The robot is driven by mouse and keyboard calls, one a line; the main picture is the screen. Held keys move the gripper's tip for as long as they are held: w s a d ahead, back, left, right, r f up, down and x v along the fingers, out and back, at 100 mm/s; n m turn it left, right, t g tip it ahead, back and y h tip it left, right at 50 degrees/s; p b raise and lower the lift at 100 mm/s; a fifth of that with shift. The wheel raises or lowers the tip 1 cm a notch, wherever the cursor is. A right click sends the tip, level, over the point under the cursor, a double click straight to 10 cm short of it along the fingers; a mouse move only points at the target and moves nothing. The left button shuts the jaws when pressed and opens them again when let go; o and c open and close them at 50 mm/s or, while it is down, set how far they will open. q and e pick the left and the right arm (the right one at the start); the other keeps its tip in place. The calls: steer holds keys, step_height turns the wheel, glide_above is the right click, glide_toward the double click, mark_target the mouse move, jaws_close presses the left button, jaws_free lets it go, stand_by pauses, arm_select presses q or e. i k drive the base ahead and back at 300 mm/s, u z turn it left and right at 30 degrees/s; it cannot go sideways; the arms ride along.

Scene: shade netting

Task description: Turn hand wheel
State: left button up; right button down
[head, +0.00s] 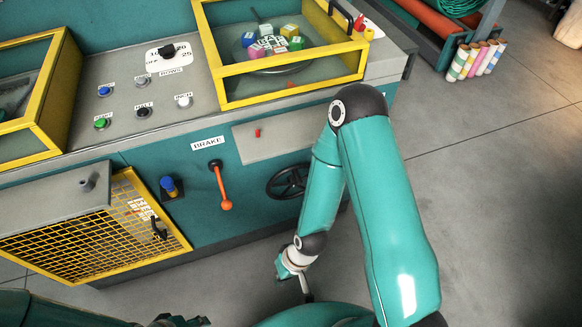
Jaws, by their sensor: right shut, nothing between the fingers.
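The black hand wheel (287,182) is mounted on the teal front panel of the machine, right of the orange brake lever. Its rim and spokes show, with its right edge close behind my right forearm. My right gripper (306,291) hangs below the wheel, in front of the machine's base, apart from the wheel. It is shut and empty. My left gripper (180,321) shows only partly at the bottom edge, well away from the wheel. Its fingers are too cut off to read.
The brake lever (220,186) with an orange handle and a blue knob (169,186) stick out left of the wheel. A yellow mesh guard (92,237) juts out at lower left. A yellow-framed box (292,74) sits on top. Grey floor at right is open.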

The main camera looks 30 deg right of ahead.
mark_target(293, 180)
steer(key=z, duration=1)
steer(key=k, duration=0.35)
steer(key=z, duration=0.05)
steer(key=i, duration=0.5)
steer(key=u, duration=0.05)
